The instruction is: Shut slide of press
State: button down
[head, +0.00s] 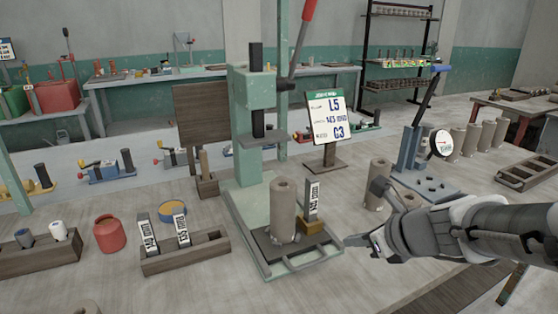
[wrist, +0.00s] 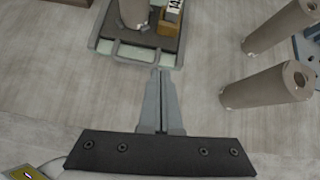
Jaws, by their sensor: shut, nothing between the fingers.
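The green press (head: 245,155) stands mid-table with its dark ram (head: 257,122) raised. Its slide (head: 262,247) is a dark plate, sitting forward of the ram. On it stand a clay-coloured hollow cylinder (head: 283,205) and a tan block (head: 312,226) holding a labelled upright bar (head: 312,200). A grey handle bar (wrist: 138,55) runs along the slide's front edge in the wrist view. My gripper (head: 348,241) is shut and empty, at the slide's front right in the head view. In the wrist view its fingertips (wrist: 160,72) are close to the handle; I cannot tell whether they touch.
A cylinder (head: 377,185) stands right of the slide, near my arm; another (wrist: 265,88) shows in the wrist view. A sign (head: 328,117) stands behind. Wooden racks (head: 187,254) and a red pot (head: 109,233) are at left. The tabletop before the slide is mostly clear.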

aim_at(316, 230)
jog(key=shift+m, duration=0.7)
jog(key=b+x, duration=0.2)
jog(key=x, duration=0.2)
jog(key=b+x, duration=0.2)
jog(key=x, duration=0.1)
jog(key=d+b+x, duration=0.1)
jog(key=b+x, duration=0.1)
jog(key=x, duration=0.2)
jog(key=shift+w+f, duration=0.1)
jog(key=shift+f, duration=0.45)
jog(key=shift+w+a+r, duration=0.2)
jog(key=shift+w, duration=0.35)
jog(key=shift+w+a+r, duration=0.2)
jog(key=shift+w, duration=0.35)
jog(key=shift+w+a, duration=0.25)
jog(key=shift+w, duration=0.4)
jog(key=shift+w+r, duration=0.1)
